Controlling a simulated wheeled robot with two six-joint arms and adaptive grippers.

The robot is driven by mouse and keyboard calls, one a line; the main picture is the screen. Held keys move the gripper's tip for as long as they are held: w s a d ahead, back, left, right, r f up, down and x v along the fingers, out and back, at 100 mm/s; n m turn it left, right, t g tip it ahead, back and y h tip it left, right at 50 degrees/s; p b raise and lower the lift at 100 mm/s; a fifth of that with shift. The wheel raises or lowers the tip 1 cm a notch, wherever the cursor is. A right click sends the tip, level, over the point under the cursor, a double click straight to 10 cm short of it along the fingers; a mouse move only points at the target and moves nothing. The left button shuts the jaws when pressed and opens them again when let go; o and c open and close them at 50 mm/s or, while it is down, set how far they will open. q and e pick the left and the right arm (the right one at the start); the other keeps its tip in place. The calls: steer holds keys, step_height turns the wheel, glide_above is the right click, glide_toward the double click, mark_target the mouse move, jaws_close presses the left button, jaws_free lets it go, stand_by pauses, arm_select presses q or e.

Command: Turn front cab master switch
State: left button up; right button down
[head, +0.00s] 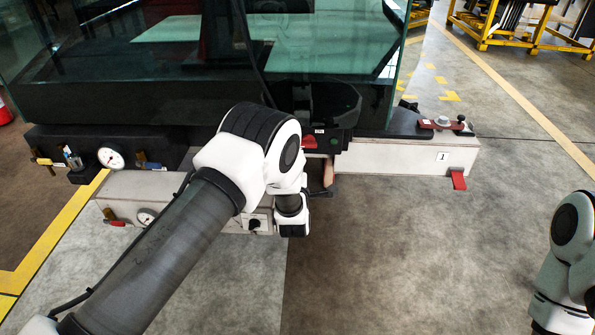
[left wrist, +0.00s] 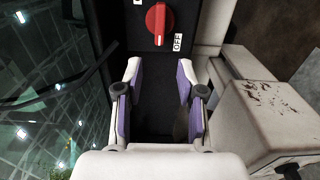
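The master switch (left wrist: 159,22) is a red round knob with a raised grip bar on a black panel (left wrist: 140,45). It shows at the top of the left wrist view, its bar roughly upright in that picture. A white "OFF" label (left wrist: 177,42) is beside its lower right. My left gripper (left wrist: 160,75) is open and empty, with its two purple-padded fingers spread below the knob and not touching it. In the head view my left arm hides most of that gripper. My right gripper is outside the views; only part of my right arm shows at the right edge.
A glass cab (head: 320,50) stands on the trolley behind my left arm. A pale beam (head: 400,158) with a red clamp (head: 441,125) extends right. A gauge (head: 111,158) and brass valves are at left. The floor (head: 420,250) between my arms is clear.

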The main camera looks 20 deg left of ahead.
arm_select(q)
steer(key=v, duration=0.4)
steer(key=shift+s, duration=0.2)
